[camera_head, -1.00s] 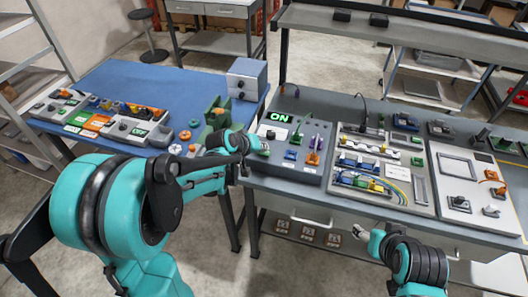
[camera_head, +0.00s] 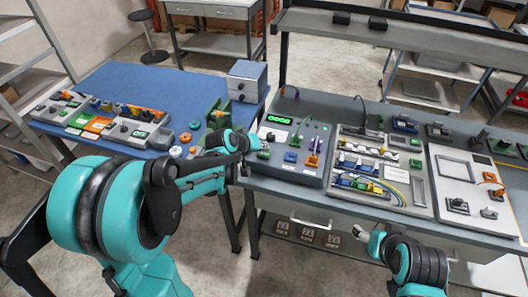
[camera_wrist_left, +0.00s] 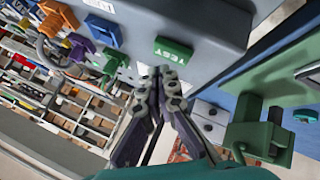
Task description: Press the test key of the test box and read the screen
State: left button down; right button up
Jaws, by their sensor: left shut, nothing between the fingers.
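The test box (camera_head: 312,178) is a dark grey panel at the left end of the right-hand bench. Its screen (camera_head: 278,119) is lit with several green characters, too small to read surely. The green test key, marked TEST (camera_wrist_left: 173,50), is on the panel in the left wrist view. My left gripper (camera_wrist_left: 160,73) is shut and empty, its fingertips just below the key in that view; I cannot tell if they touch it. In the head view the left gripper (camera_head: 255,148) is at the box's left edge. My right gripper (camera_head: 361,233) is in front of the bench, its fingers unclear.
Blue and orange connectors (camera_wrist_left: 103,30) sit on the panel near the key. A green fixture (camera_wrist_left: 258,125) stands beside the box. A blue-topped table (camera_head: 110,85) is at left, and a module board (camera_head: 385,165) lies right of the box.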

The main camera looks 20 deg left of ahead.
pick_arm(q)
jog(key=shift+r, duration=0.1)
notch_tip(320, 180, up, 5)
jog(key=p, duration=0.4)
dwell(0.3)
dwell(0.7)
jog(key=m+y+b, duration=0.1)
jog(key=m+b, duration=0.1)
jog(key=b, duration=0.1)
send_near(263, 159)
jog(key=s+d+r, duration=0.3)
jog(key=s+r, duration=0.1)
jog(key=r, duration=0.1)
jog(key=s+f+m+y+b, duration=0.1)
jog(key=s+f, duration=0.1)
jog(key=s, duration=0.4)
jog(key=s+a+f+m+g+y+b, duration=0.1)
jog(key=s+m, duration=0.1)
jog(key=s, duration=0.5)
jog(key=shift+s+a+f+b, duration=0.2)
jog(key=shift+a+f+b, duration=0.1)
jog(key=shift+f+b, duration=0.1)
dwell(0.4)
